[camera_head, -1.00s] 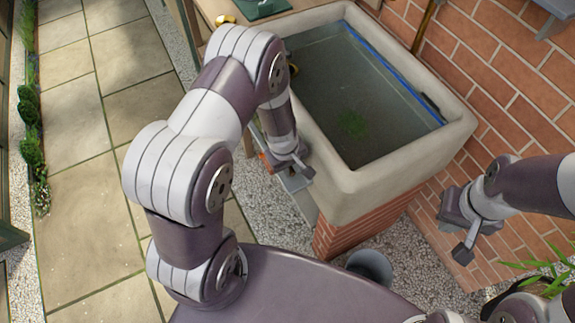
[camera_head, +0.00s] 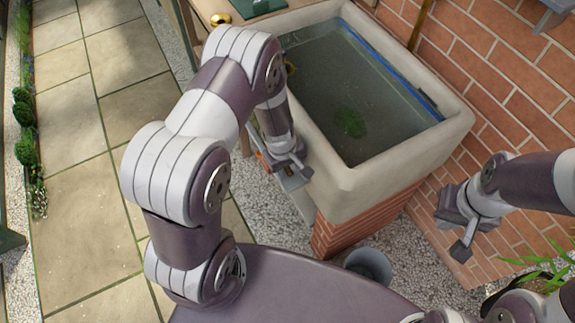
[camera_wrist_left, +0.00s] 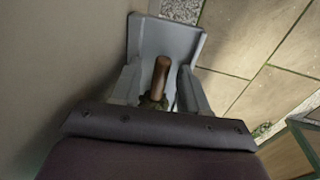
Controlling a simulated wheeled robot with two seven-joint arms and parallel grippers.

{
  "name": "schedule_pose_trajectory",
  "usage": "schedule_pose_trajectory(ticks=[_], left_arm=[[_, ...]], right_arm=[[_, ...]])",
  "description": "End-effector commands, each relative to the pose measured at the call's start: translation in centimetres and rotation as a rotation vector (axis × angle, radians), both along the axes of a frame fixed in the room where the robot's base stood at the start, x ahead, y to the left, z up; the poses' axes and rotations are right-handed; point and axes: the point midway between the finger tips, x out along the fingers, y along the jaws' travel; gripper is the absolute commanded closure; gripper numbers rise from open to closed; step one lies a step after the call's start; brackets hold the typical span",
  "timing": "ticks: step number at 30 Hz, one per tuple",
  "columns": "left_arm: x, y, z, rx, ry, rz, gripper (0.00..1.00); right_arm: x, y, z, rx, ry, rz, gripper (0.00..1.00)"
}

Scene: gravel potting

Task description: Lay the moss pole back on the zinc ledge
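The moss pole shows in the left wrist view as a brown rod end (camera_wrist_left: 160,72) with a dark mossy part nearer the wrist. It lies between the fingers of my left gripper (camera_wrist_left: 160,92), over a grey metal piece that looks like the zinc ledge (camera_wrist_left: 178,38). I cannot tell whether the fingers press on the pole or whether it rests on the ledge. In the head view my left gripper (camera_head: 290,172) is beside the trough's near left wall, and the pole is mostly hidden. My right gripper (camera_head: 455,230) looks open and empty, in front of the brick wall.
A stone trough (camera_head: 335,190) of dark water stands on a brick base (camera_head: 350,228). A grey bucket (camera_head: 370,264) is on the gravel below. A bench with a brass object (camera_head: 221,19) is at the back. Paving (camera_head: 85,215) lies open at left.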

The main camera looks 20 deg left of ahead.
Motion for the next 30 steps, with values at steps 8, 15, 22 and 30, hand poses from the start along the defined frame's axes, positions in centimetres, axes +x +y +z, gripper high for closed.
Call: schedule_pose_trajectory(ticks=[8,15,22,30], left_arm=[[-0.2,0.1,0.7,0.000,0.003,-0.001,0.52],[-0.8,0.4,6.9,0.000,-0.001,-0.001,0.52],[-1.4,0.6,11.6,0.001,-0.001,0.000,0.52],[-1.7,0.7,12.5,0.001,0.002,0.000,0.52]], right_arm=[[0.0,0.0,0.4,0.000,0.000,0.000,1.00],[0.0,0.0,2.8,0.000,0.000,0.000,1.00],[0.0,0.0,4.1,0.000,0.000,0.000,1.00],[0.0,0.0,4.2,0.000,0.000,0.000,1.00]])
